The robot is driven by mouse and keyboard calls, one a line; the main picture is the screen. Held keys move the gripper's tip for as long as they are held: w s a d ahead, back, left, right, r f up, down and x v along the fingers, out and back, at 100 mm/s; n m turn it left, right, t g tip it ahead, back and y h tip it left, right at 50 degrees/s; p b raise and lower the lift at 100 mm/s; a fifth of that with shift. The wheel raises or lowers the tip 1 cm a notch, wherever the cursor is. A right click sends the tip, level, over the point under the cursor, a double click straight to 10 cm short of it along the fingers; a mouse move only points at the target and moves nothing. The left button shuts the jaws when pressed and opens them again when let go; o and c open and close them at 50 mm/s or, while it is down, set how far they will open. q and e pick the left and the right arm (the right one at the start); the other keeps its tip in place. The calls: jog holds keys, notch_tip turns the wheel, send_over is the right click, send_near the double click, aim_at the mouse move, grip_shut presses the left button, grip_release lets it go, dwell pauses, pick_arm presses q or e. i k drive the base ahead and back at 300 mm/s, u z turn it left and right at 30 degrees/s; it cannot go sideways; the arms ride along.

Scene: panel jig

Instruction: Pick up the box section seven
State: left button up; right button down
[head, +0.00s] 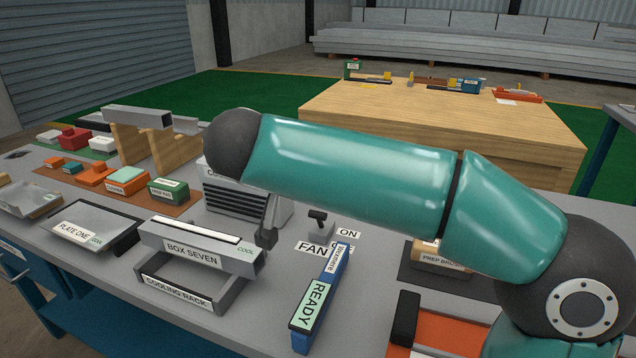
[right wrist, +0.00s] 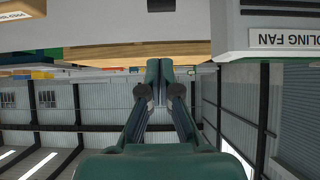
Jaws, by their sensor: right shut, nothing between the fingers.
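The box section seven (head: 215,256) is a grey metal tube labelled BOX SEVEN, with a green COOL mark. It lies across the top of the cooling rack (head: 178,292) at the front of the bench. My left gripper is out of view.
A cooling fan (head: 240,200) stands behind the rack; its label also shows in the right wrist view (right wrist: 285,39). A switch (head: 318,226) marked ON and a blue READY block (head: 318,300) are to the right. PLATE ONE (head: 82,226) lies to the left.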

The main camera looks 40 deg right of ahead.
aim_at(213, 248)
jog(key=k, duration=1.5)
